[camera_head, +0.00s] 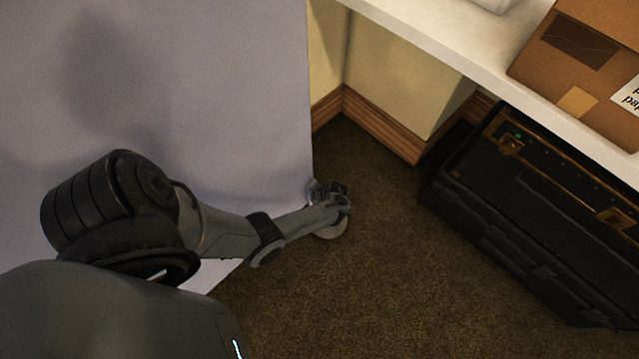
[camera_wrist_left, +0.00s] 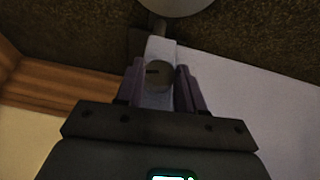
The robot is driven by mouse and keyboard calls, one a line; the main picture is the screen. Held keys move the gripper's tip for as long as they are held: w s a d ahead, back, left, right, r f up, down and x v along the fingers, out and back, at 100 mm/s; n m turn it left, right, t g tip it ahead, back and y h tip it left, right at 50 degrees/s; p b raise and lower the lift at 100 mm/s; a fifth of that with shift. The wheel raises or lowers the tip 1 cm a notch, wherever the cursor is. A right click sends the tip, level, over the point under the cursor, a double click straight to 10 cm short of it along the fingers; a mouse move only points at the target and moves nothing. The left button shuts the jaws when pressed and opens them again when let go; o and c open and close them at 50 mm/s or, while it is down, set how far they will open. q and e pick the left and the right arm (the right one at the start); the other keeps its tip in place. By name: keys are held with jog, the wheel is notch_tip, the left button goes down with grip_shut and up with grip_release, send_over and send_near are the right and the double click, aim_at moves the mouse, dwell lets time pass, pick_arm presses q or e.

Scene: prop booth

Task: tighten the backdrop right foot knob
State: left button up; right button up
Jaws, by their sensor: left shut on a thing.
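The backdrop (camera_head: 230,90) is a pale grey-lavender sheet that fills the left of the head view. Its right foot (camera_head: 332,232) shows as a round grey disc on the carpet by the sheet's lower right corner. The disc also shows at the top edge of the wrist view (camera_wrist_left: 185,5). My left gripper (camera_head: 337,198) is low at this foot, seen over my own arm. In the wrist view the gripper (camera_wrist_left: 160,78) is shut on the round grey knob (camera_wrist_left: 158,74), which has a dark slot. In the head view the gripper hides the knob. My right gripper is not in view.
A black case (camera_head: 540,210) stands on the carpet at the right, under a white shelf (camera_head: 440,60). A cardboard box (camera_head: 560,75) is on the shelf. Wooden skirting (camera_head: 375,125) runs along the wall behind. Brown carpet (camera_head: 380,300) is clear between backdrop and case.

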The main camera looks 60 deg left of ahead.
pick_arm(q)
jog(key=g+b, duration=0.1)
jog(key=g+h+b, duration=0.1)
jog(key=g+b, duration=0.1)
jog(key=m+g+b, duration=0.1)
jog(key=g+b, duration=0.1)
jog(key=shift+w+a+f, duration=0.15)
jog(key=shift+w+a, duration=0.05)
jog(key=shift+w, duration=0.2)
jog(key=shift+g+h+b, duration=0.3)
jog(key=shift+g+b, duration=0.05)
jog(key=shift+g, duration=0.05)
jog(key=o, duration=1)
jog(key=shift+o, duration=0.2)
